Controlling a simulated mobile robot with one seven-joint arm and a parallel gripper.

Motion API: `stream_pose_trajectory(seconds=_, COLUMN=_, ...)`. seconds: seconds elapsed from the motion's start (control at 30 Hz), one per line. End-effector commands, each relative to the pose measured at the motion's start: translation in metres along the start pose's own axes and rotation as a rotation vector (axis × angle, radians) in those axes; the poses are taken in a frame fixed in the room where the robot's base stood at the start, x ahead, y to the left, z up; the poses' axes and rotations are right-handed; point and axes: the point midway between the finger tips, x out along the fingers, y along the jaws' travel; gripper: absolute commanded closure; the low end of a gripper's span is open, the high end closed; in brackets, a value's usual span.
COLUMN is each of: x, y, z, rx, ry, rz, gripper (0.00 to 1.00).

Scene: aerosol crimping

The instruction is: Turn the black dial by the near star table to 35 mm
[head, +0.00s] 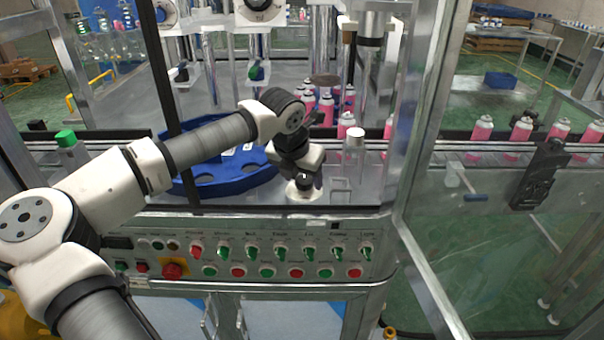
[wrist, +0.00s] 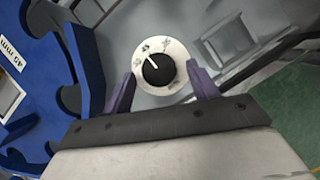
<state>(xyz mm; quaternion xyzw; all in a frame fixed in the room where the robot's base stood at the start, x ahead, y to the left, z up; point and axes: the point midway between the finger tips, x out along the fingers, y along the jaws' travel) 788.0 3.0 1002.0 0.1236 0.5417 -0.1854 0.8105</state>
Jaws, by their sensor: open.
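The black dial (wrist: 158,70) sits on a round white scale plate (wrist: 171,47) in the wrist view. Its white pointer line aims up and left, near a printed mark too blurred to read surely. My gripper (wrist: 161,72) is open, with one purple finger on each side of the dial; I cannot tell whether they touch it. In the head view my gripper (head: 304,181) is over the white plate (head: 298,192), hiding most of the dial. The blue star table (head: 222,184) lies just left of the dial, and its notched edge (wrist: 88,62) fills the left of the wrist view.
A clear bracket (head: 340,186) and a white-capped can (head: 355,150) stand right of my gripper. Pink cans (head: 325,108) line up behind. The control panel (head: 300,235) with switches and buttons is below the deck's front edge. A dark post (head: 172,90) rises beside my arm.

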Motion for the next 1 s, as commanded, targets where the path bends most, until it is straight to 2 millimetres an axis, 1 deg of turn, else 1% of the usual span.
stream_pose_trajectory(seconds=0.27, x=0.0019, y=0.0003, z=-0.0001, rx=-0.001, ry=0.0, rz=0.0, gripper=0.41)
stream_pose_trajectory(seconds=0.37, x=0.0018, y=0.0003, z=0.0, rx=-0.001, ry=0.0, rz=0.0, gripper=0.53)
stream_pose_trajectory(seconds=0.6, x=0.0015, y=0.0002, z=0.0, rx=-0.001, ry=0.0, rz=0.0, gripper=0.84)
stream_pose_trajectory(seconds=0.63, x=0.0015, y=0.0002, z=0.0, rx=-0.001, ry=0.0, rz=0.0, gripper=0.86)
stream_pose_trajectory(seconds=0.87, x=0.002, y=0.0006, z=-0.0001, rx=0.018, ry=-0.001, rz=-0.009, gripper=0.86)
stream_pose_trajectory(seconds=1.0, x=0.0028, y=0.0013, z=-0.0002, rx=0.066, ry=-0.002, rz=-0.029, gripper=0.86)
